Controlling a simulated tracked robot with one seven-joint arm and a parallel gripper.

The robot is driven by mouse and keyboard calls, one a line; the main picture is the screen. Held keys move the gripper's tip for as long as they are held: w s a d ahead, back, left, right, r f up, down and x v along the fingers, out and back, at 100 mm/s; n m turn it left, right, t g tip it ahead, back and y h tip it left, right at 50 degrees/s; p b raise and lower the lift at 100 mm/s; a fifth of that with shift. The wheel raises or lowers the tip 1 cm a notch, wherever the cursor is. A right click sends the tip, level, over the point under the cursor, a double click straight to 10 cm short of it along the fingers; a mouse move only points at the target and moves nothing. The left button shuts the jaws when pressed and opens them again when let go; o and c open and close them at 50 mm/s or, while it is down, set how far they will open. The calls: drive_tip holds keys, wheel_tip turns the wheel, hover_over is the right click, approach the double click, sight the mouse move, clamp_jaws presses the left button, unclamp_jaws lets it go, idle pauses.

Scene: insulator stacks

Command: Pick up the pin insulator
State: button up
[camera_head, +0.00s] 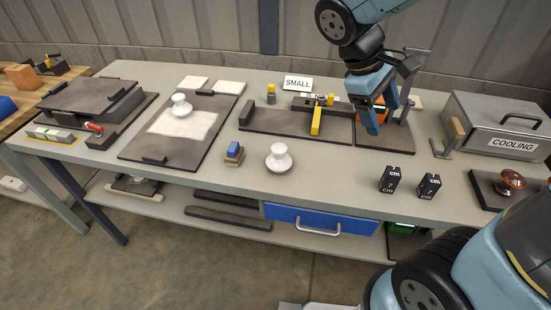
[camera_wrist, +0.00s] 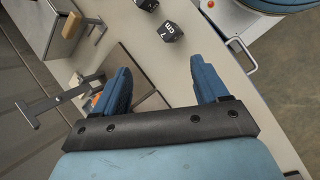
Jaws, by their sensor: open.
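Three insulator-like pieces show in the head view, and I cannot tell for certain which is the pin insulator. One white piece (camera_head: 279,158) stands upright on the bare bench near the front middle. Another white piece (camera_head: 180,106) stands on a pale sheet on the left dark board. A glossy brown piece (camera_head: 508,182) sits on a dark plate at the far right. My gripper (camera_head: 378,112) is above the back right of the bench, apart from all three. In the wrist view my gripper (camera_wrist: 163,84) has its blue fingers apart with nothing between them.
A grey COOLING box (camera_head: 500,125) stands at the right. Two dark marked cubes (camera_head: 390,179) are near the front right. A yellow-handled clamp fixture (camera_head: 316,118) and an upright stand (camera_head: 411,85) are at the back. A small blue-topped block (camera_head: 234,152) is left of the front white piece.

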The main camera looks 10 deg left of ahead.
drive_tip(key=w+a+f+n+t+h, duration=0.1)
drive_tip(key=a+f+n+t+h, duration=0.2)
drive_tip(key=a, duration=0.4)
drive_tip(key=a+f+n+t+h, duration=0.1)
drive_tip(key=a+f+n+h, duration=0.25)
drive_tip(key=a+n, duration=0.3)
drive_tip(key=n+t, duration=0.9)
drive_tip(key=t, duration=0.1)
approach(284, 147)
drive_tip(key=shift+y, duration=0.65)
drive_tip(key=x, duration=0.4)
drive_tip(key=a+x, duration=0.1)
drive_tip(key=shift+w+d+f, duration=0.25)
drive_tip(key=shift+w+d, duration=0.05)
drive_tip(key=shift+w, duration=0.4)
drive_tip(key=shift+s+d+f+x, duration=0.1)
drive_tip(key=shift+d+x, duration=0.05)
drive_tip(key=shift+x, duration=1.2)
drive_tip(key=shift+s+d+f+x, duration=0.1)
drive_tip(key=shift+f+x, duration=0.05)
drive_tip(key=shift+x, duration=1.15)
drive_tip(key=shift+c, duration=0.3)
drive_tip(key=c, duration=1.2)
drive_tip(key=shift+c, duration=0.3)
drive_tip(key=shift+r, duration=0.1)
